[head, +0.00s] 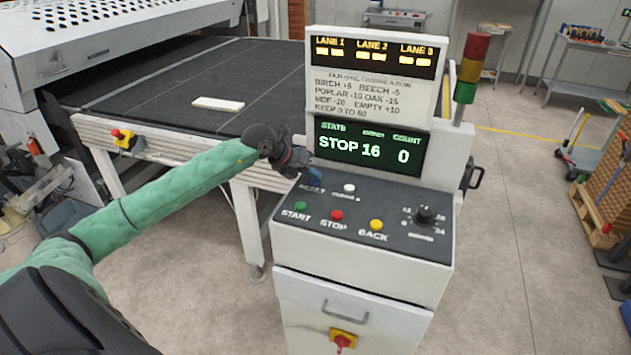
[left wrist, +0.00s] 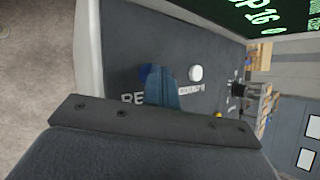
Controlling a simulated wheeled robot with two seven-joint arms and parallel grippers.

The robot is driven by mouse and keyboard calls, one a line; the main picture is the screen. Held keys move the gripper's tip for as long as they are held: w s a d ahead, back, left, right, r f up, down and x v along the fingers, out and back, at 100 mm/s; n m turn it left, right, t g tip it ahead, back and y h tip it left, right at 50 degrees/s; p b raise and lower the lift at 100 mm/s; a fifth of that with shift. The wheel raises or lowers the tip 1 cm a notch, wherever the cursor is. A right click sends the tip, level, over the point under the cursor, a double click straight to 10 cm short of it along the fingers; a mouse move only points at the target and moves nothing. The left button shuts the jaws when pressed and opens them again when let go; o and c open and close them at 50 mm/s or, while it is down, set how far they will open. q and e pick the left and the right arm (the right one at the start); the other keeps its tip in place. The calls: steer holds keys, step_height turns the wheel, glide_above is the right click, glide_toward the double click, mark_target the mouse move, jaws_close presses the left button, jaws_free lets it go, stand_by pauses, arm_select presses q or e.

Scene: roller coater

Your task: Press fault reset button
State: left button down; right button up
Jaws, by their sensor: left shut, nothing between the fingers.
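The control panel (head: 385,215) has a dark sloped top with labelled buttons. The blue button by the RESET label shows in the left wrist view (left wrist: 145,71), partly hidden behind my fingers. My left gripper (head: 314,179) reaches in from the left over the panel's upper left corner, at the RESET label. Its blue fingers also show in the left wrist view (left wrist: 161,86), shut with nothing between them. The fingertips are at or just over the button; I cannot tell whether they touch it. The panel display (head: 368,150) reads STOP, 16 and COUNT 0. My right gripper is not in view.
A white button (head: 349,188) sits close right of RESET. Green (head: 300,206), red (head: 337,215) and yellow (head: 376,225) buttons line the front, with a black knob (head: 425,215) at right. The conveyor (head: 150,85) with a pale board (head: 218,104) stands behind my arm.

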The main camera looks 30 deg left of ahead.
mark_target(312, 182)
arm_select(q)
steer(key=shift+r, duration=0.1)
stand_by(0.5)
steer(key=shift+r, duration=0.65)
steer(key=shift+r, duration=0.1)
steer(key=shift+r+p, duration=0.6)
steer(key=shift+r, duration=1.85)
